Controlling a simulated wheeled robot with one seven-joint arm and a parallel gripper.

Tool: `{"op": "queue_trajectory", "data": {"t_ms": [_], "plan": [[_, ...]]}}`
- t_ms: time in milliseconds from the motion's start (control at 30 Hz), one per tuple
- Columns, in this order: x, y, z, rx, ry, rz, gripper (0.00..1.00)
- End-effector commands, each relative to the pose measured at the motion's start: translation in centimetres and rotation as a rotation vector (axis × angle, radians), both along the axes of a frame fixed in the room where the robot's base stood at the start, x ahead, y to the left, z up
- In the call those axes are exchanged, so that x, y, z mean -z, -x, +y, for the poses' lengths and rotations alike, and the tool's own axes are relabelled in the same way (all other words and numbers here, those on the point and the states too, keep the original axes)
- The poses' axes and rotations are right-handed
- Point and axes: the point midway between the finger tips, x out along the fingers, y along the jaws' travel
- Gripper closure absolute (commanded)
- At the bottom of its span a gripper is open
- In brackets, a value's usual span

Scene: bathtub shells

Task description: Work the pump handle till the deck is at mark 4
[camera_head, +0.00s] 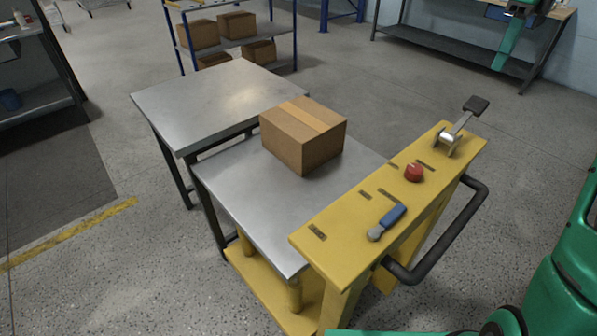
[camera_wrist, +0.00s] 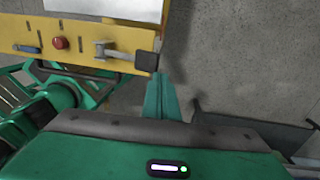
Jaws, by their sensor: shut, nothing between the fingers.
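The pump handle (camera_head: 466,122) is a short metal lever with a black pad at its end, on the far right end of the yellow console (camera_head: 345,205). It slants up and right. It also shows in the wrist view (camera_wrist: 146,61). My gripper (camera_head: 499,65) is shut and empty, above and right of the pad in the head view. In the wrist view its green fingers (camera_wrist: 163,78) end just beside the pad; contact cannot be told. The steel deck (camera_head: 240,190) looks lower than the neighbouring table. No numbered mark is readable.
A cardboard box (camera_head: 303,135) sits on the deck. A steel table (camera_head: 205,95) stands at its left. The console also carries a red knob (camera_head: 414,172), a blue-handled lever (camera_head: 389,220) and several dark slots. A black push bar (camera_head: 440,245) juts from its near side.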

Motion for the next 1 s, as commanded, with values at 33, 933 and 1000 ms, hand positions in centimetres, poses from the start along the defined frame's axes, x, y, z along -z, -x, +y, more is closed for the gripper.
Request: {"op": "queue_trajectory", "data": {"t_ms": [33, 933, 1000], "plan": [[0.0, 0.0, 0.0, 0.000, 0.000, 0.000, 1.00], [-5.5, 5.7, 6.8, -0.002, 0.242, -0.243, 1.00], [-5.7, 6.0, 6.8, -0.001, 0.255, -0.251, 1.00]]}}
